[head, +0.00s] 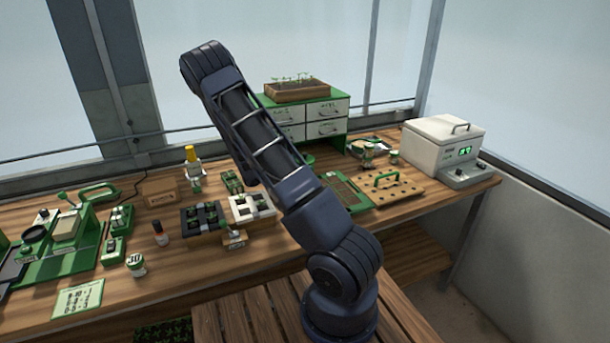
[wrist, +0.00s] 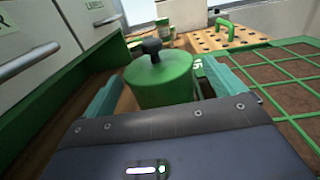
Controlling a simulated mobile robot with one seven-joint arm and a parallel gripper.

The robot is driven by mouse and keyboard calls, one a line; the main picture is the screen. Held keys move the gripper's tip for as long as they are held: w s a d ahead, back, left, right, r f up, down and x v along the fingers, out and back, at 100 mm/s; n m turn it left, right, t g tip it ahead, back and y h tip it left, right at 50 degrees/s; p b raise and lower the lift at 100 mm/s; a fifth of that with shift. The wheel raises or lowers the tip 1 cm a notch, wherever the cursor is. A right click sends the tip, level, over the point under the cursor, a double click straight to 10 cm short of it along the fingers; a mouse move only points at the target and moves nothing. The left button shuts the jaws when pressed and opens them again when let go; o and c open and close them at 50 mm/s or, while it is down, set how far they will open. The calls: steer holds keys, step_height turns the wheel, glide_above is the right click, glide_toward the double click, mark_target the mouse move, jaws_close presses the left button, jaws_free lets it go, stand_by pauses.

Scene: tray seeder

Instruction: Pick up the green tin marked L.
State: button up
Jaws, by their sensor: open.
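A green tin (wrist: 160,82) with a green lid and a black knob stands upright in the wrist view. A pale marking shows at its right edge, turned partly away, and I cannot read it surely. My gripper (wrist: 163,72) is open, with one teal finger on each side of the tin. I cannot tell whether either finger touches it. The tin's lower part is hidden behind my gripper's body. In the head view my arm hides the gripper, and only a bit of green (head: 309,160), perhaps this tin, shows beside the arm.
The drawer cabinet (wrist: 50,55) stands close on the left of my gripper. A green-gridded seed tray (wrist: 290,75) lies close on the right. A drilled wooden board with a green handle (head: 395,190) and a white box with a display (head: 440,145) are further right.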

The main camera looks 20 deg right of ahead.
mark_target(307, 159)
steer(key=d, duration=0.3)
steer(key=shift+w+d+f, duration=0.15)
steer(key=shift+d, duration=0.15)
steer(key=shift+c, duration=0.2)
steer(key=c, duration=2)
